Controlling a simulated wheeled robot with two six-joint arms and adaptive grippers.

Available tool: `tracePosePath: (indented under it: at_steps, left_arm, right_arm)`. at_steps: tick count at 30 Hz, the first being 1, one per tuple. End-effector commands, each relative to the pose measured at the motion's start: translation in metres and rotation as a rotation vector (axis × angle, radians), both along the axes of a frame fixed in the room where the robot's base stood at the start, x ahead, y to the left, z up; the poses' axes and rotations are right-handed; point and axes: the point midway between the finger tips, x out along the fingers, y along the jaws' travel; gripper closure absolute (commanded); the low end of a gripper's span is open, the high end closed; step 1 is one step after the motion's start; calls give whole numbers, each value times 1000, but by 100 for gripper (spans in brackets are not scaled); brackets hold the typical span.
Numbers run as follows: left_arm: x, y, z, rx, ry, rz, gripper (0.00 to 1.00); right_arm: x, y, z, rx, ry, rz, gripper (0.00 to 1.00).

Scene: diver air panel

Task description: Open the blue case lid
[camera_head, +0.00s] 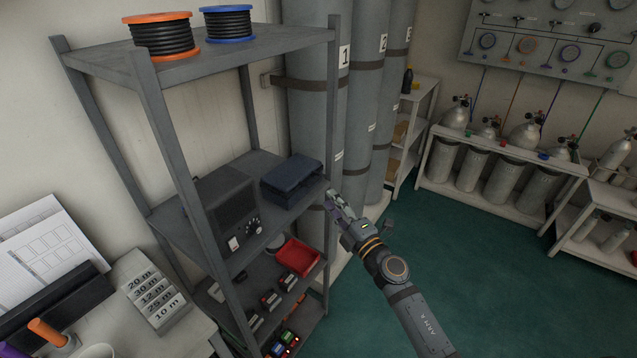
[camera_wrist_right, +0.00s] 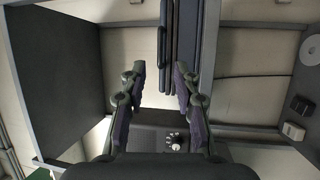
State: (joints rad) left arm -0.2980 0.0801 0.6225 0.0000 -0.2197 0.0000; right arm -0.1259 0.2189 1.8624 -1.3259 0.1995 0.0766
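The blue case (camera_head: 292,180) lies on the middle shelf at its right end, and its lid looks shut. In the right wrist view the blue case (camera_wrist_right: 183,45) appears edge-on as dark blue bands running up the picture, beyond the fingertips. My right gripper (camera_head: 336,203) is at the right end of the shelf, just right of and slightly below the case in the picture. In the right wrist view my right gripper (camera_wrist_right: 158,82) has its two fingers wide apart with nothing between them. It appears apart from the case. My left gripper is not in view.
A dark radio-like box (camera_head: 226,212) stands left of the case. Shelf posts (camera_head: 333,110) stand close to my right gripper. A red tray (camera_head: 297,256) is on the shelf below. Tall grey cylinders (camera_head: 318,120) stand behind. Green floor (camera_head: 470,260) is open to the right.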

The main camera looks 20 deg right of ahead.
Motion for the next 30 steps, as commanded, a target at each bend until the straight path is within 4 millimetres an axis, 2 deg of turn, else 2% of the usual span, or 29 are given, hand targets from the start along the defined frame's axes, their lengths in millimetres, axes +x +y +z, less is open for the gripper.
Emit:
tracePosePath:
  at_steps: [3,9,14,21,22,28,30]
  left_arm:
    - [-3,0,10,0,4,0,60]
    - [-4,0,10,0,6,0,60]
    - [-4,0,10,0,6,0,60]
    - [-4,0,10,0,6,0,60]
    - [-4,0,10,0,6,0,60]
    - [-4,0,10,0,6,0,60]
    - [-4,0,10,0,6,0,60]
  right_arm:
    - [27,7,10,5,-3,-1,69]
    - [60,15,11,4,-1,-2,69]
    - [71,19,12,2,1,-1,69]
    - [72,19,12,1,1,-1,69]
    - [72,19,12,1,1,-1,70]
    - [72,19,12,1,0,-1,98]
    - [72,19,12,1,0,-1,100]
